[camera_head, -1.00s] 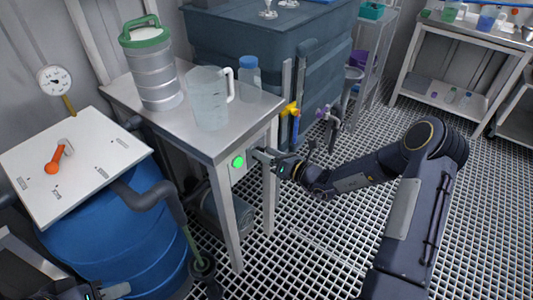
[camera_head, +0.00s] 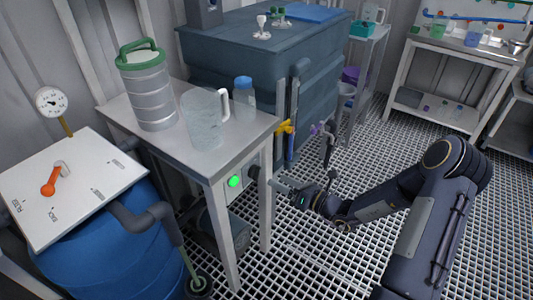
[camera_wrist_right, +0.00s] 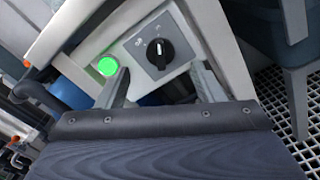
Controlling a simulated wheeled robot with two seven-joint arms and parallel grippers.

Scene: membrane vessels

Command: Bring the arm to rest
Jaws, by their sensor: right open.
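My right gripper (camera_head: 278,186) is open and empty. It is low beside the metal side table (camera_head: 236,158), to the right of the lit green lamp (camera_head: 234,181) on the table's front. In the right wrist view its two fingers (camera_wrist_right: 161,82) are spread, with a black rotary knob (camera_wrist_right: 157,53) on a grey plate beyond them and the same green lamp (camera_wrist_right: 106,66) to the left. Nothing is held between the fingers. My right arm (camera_head: 415,215) is bent, with its elbow at the right. My left gripper is out of view.
A clear jug (camera_head: 205,120), a blue-capped bottle (camera_head: 244,97) and a green-lidded canister (camera_head: 148,90) stand on the table. A blue barrel (camera_head: 100,240) is at left. A large tank (camera_head: 240,60) with a yellow valve (camera_head: 285,127) stands behind. Grated floor (camera_head: 400,140) is open around my arm.

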